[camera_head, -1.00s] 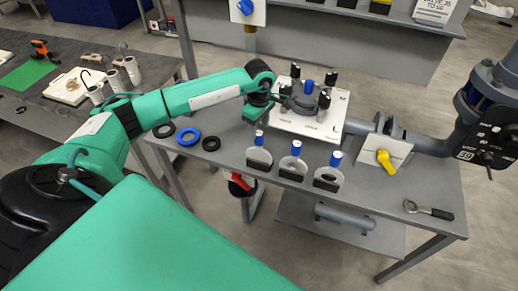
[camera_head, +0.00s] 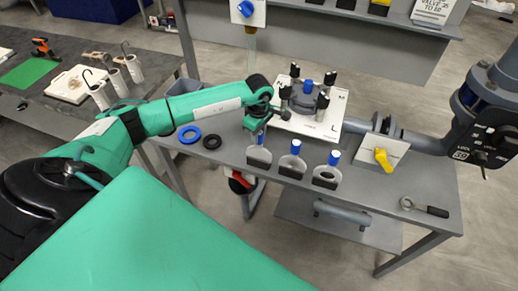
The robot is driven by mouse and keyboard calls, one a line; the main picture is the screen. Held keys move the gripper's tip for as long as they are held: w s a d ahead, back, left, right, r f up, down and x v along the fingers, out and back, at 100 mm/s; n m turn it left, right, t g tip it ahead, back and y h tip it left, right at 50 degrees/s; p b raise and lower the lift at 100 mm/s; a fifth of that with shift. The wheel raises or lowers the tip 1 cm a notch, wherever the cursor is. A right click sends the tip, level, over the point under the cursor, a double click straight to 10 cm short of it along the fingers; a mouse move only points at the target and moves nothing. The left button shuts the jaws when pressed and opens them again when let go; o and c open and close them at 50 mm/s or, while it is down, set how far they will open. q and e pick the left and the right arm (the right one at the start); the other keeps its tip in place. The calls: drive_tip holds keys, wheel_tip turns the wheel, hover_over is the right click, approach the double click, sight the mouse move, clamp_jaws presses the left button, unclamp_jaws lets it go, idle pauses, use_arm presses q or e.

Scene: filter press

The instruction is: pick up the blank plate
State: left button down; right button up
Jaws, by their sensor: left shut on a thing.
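Three small plates with blue handles stand in a row along the front edge of the grey table. The leftmost, which looks like the blank plate (camera_head: 258,157), shows a pale face with no clear opening and a dark lower part. The middle plate (camera_head: 291,164) and the right plate (camera_head: 326,176) show openings. My left gripper (camera_head: 259,124) is shut on the blue handle of the leftmost plate, from above. The gripper hides the handle's top. The plate seems upright in its place; any lift cannot be told. My right gripper is not in view.
A white board (camera_head: 310,118) with several black knobs and a round fitting lies just behind. Blue (camera_head: 189,135) and black (camera_head: 212,142) rings lie to the left. A yellow-handled valve (camera_head: 383,158) and a wrench (camera_head: 425,207) are to the right.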

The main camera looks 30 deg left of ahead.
use_arm(q)
drive_tip(key=shift+r, duration=0.15)
drive_tip(key=shift+w+r+b, duration=0.1)
drive_tip(key=shift+r+b, duration=0.3)
drive_tip(key=shift+r, duration=0.2)
wheel_tip(320, 180, up, 19)
drive_tip(key=b, duration=0.6)
drive_tip(key=shift+f, duration=0.2)
